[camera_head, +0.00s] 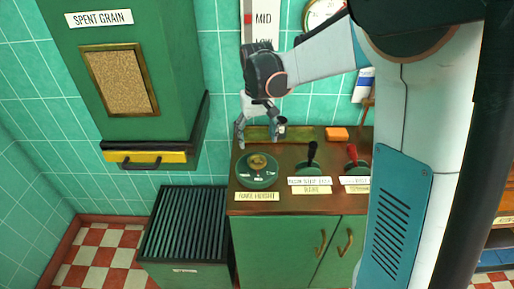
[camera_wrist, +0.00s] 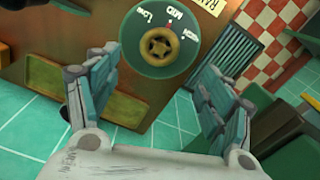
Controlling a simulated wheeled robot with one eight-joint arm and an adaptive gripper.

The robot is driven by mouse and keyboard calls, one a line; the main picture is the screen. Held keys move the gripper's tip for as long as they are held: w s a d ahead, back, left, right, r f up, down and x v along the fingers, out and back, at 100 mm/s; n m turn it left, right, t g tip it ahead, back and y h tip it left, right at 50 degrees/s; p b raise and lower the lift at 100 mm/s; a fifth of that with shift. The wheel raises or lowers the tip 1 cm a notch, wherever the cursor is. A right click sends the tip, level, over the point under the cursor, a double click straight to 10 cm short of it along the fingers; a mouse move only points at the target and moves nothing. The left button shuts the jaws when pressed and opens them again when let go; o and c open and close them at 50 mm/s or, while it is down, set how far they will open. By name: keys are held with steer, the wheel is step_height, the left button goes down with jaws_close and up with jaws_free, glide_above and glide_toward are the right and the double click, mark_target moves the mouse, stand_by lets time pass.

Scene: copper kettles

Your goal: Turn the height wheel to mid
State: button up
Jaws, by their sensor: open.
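The height wheel is a green round dial with a brass hub knob (camera_head: 257,162) on the brown counter top at its left end. In the wrist view the dial (camera_wrist: 160,40) carries the words LOW, MID and HIGH, with a small red mark near MID. My gripper (camera_head: 259,138) is open and empty. It hangs behind and above the dial, apart from it. In the wrist view its two fingers (camera_wrist: 158,90) are spread wide, with the dial beyond them. A height gauge (camera_head: 262,25) on the wall shows MID and LOW, with a red marker beside MID; its upper part is cut off.
A black lever (camera_head: 312,153) and a red lever (camera_head: 352,155) stand right of the dial. An orange block (camera_head: 337,134) lies at the counter's back. A green spent grain hopper (camera_head: 125,75) hangs left, above a slatted bin (camera_head: 184,225).

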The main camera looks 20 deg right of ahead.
steer(key=shift+r, duration=1.4)
